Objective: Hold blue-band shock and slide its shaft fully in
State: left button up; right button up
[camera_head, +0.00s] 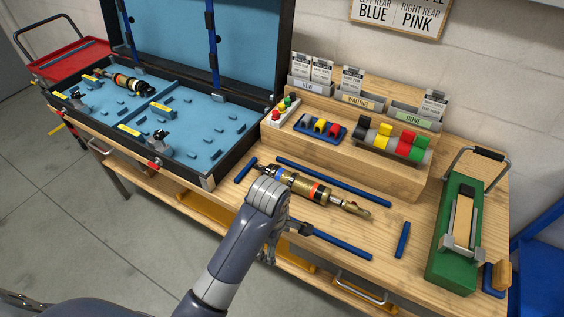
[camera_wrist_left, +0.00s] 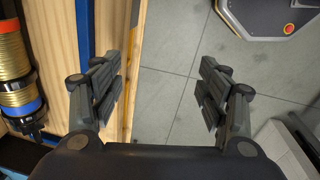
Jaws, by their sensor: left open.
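The shock (camera_head: 300,184) lies on the wooden bench, a gold body with a blue band near its left end and a red band toward its right end. A narrower part with an eyelet points right. Part of it also shows at the left edge of the left wrist view (camera_wrist_left: 18,75), with the blue band low. My left gripper (camera_head: 268,252) is at the bench's front edge, in front of the shock and apart from it. In the left wrist view my left gripper (camera_wrist_left: 158,80) is open and empty, over the edge and floor. My right gripper is not in view.
Blue strips (camera_head: 335,182) lie behind and in front of the shock. A blue-lined open case (camera_head: 200,125) holding another shock (camera_head: 125,80) stands left. A wooden stepped rack (camera_head: 345,150) with card holders is behind. A green fixture (camera_head: 455,240) stands right.

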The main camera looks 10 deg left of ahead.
aim_at(288, 177)
pick_arm(q)
jog(key=w+a+r+m+t+h, duration=0.1)
jog(key=w+r, duration=0.4)
jog(key=w, duration=0.4)
jog(key=w+a+r+t, duration=0.1)
jog(key=w+r, duration=0.4)
jog(key=w, duration=0.4)
jog(key=x, duration=1.2)
jog(key=shift+w+a, duration=0.1)
jog(key=c, duration=1.6)
